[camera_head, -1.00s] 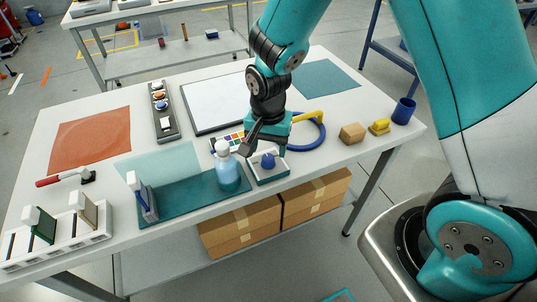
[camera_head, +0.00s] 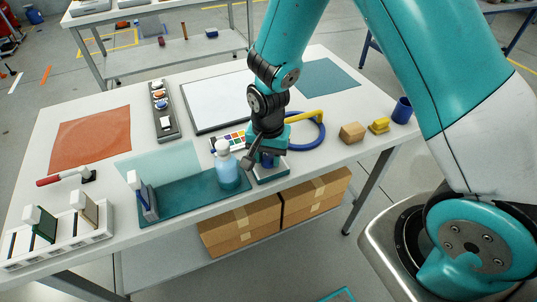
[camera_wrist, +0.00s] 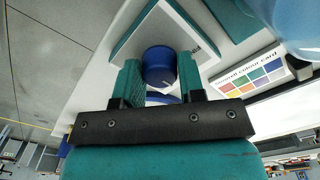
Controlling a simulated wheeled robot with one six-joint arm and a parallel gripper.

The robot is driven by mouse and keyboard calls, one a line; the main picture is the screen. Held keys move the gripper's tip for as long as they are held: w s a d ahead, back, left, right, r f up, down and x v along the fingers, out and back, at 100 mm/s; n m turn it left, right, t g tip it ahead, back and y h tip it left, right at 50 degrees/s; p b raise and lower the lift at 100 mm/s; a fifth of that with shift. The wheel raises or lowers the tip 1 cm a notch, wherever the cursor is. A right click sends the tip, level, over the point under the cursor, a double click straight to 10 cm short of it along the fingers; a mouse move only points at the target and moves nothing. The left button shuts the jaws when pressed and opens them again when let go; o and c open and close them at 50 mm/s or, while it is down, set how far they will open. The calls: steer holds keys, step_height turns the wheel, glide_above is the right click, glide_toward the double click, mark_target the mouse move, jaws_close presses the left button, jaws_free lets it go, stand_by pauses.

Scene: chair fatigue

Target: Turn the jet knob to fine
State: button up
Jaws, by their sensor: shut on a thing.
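The jet knob (camera_head: 267,163) is a round blue knob on a small pale base plate (camera_head: 272,177) near the table's front edge. My gripper (camera_head: 266,157) points down over it, with a finger on each side. In the wrist view the blue knob (camera_wrist: 159,62) sits between the two teal fingers of my gripper (camera_wrist: 159,75), which are shut on it. A thin white mark shows on the knob's lower part there. Part of a printed label shows on the plate beside one finger; the rest is hidden, so I cannot read the setting.
A pale blue spray bottle (camera_head: 227,168) stands just left of my gripper on a dark teal mat (camera_head: 190,196). A colour card (camera_head: 232,140) lies behind.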

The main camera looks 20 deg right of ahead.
mark_target(268, 157)
steer(key=n, duration=1.1)
steer(key=shift+n, duration=0.4)
stand_by(0.6)
steer(key=o, duration=0.9)
steer(key=shift+r, duration=0.15)
step_height(268, 157, up, 17)
steer(key=shift+r+b, duration=0.1)
steer(key=shift+b, duration=0.25)
